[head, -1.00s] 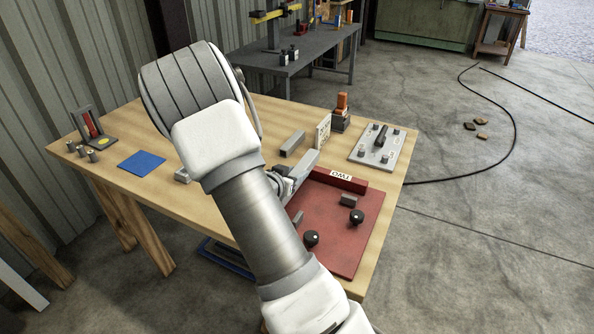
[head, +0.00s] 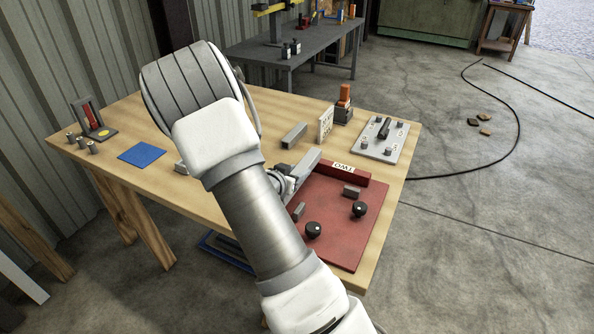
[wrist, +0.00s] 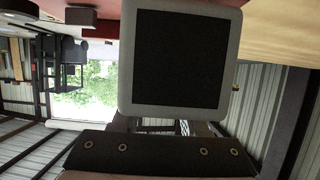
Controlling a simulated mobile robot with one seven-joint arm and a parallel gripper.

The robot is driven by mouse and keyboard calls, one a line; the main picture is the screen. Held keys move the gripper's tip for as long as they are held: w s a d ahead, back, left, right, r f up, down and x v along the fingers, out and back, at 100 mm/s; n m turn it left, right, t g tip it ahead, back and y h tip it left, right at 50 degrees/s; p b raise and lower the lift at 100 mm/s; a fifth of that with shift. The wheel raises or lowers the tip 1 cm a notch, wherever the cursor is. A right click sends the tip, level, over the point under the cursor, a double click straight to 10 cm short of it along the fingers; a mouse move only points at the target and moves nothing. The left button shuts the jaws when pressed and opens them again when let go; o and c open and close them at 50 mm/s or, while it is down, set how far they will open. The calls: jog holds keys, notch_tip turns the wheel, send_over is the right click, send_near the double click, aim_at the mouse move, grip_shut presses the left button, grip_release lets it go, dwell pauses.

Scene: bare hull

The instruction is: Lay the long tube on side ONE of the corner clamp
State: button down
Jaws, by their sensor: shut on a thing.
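The corner clamp is a red plate (head: 345,235) with a red rail (head: 345,175) along its back marked TWO. Two black knobs (head: 358,209) and small grey blocks (head: 351,191) are on it. My arm covers the plate's left part, and no ONE mark shows. My gripper (head: 286,183), partly hidden behind my arm, is shut on a grey square tube (head: 308,164) near the clamp's back left corner. In the wrist view the tube's pale, hollow square end (wrist: 236,60) fills the middle, close to the camera. I cannot tell whether it touches the clamp.
A shorter grey bar (head: 294,135) lies behind the clamp, near an upright pale card (head: 325,125) and an orange-topped item (head: 344,104). A grey plate with pegs (head: 385,139) is at the back right. A blue mat (head: 141,153) and grey cylinders (head: 81,142) are at the left.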

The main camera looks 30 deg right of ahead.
jog(key=shift+f+b, duration=1.65)
jog(key=shift+f, duration=0.7)
jog(key=shift+c, duration=1.8)
grip_release()
jog(key=p+v, duration=0.3)
jog(key=v, duration=1.4)
jog(key=shift+a, duration=0.2)
jog(key=shift+s, duration=0.15)
jog(key=shift+r, duration=0.1)
